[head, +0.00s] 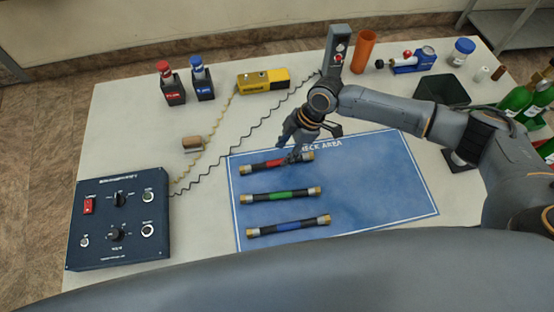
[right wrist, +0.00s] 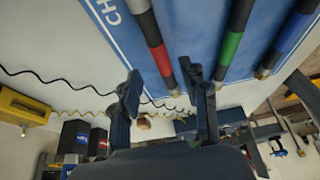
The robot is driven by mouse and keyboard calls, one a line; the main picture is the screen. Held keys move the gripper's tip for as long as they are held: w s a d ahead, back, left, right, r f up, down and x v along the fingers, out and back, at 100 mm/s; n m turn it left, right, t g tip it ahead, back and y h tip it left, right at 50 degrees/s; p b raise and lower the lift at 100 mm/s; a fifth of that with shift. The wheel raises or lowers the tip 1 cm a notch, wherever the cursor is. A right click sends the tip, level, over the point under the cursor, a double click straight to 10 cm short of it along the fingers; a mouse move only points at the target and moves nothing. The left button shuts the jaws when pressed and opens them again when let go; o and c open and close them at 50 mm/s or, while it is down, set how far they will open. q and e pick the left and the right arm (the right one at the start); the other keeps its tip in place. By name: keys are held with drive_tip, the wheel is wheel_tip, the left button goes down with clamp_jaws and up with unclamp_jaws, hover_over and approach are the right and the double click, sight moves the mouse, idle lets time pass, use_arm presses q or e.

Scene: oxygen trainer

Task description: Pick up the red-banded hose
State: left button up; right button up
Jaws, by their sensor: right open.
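The red-banded hose (head: 276,163) lies on the blue mat (head: 370,200), the farthest of three hoses, with dark tube, brass-coloured ends and a red band. I cannot tell how high the fingertips are above the hose. My left gripper is not in view.
A green-banded hose (head: 280,196) and a blue-banded hose (head: 289,226) lie nearer on the mat. A dark control box (head: 119,222) stands left, with a coiled black cable running behind the mat. An orange cylinder (head: 363,51) and bottles (head: 517,98) stand farther right. The mat's right side is clear.

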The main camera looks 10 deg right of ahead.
sight(278, 161)
drive_tip(key=p+x, duration=0.1)
drive_tip(key=x, duration=0.2)
drive_tip(key=shift+s+a+f, duration=0.1)
drive_tip(key=shift+a+f, duration=0.1)
drive_tip(key=shift+f, duration=0.2)
clamp_jaws()
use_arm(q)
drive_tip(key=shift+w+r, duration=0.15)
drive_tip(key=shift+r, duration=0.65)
use_arm(e)
drive_tip(key=shift+r, duration=0.15)
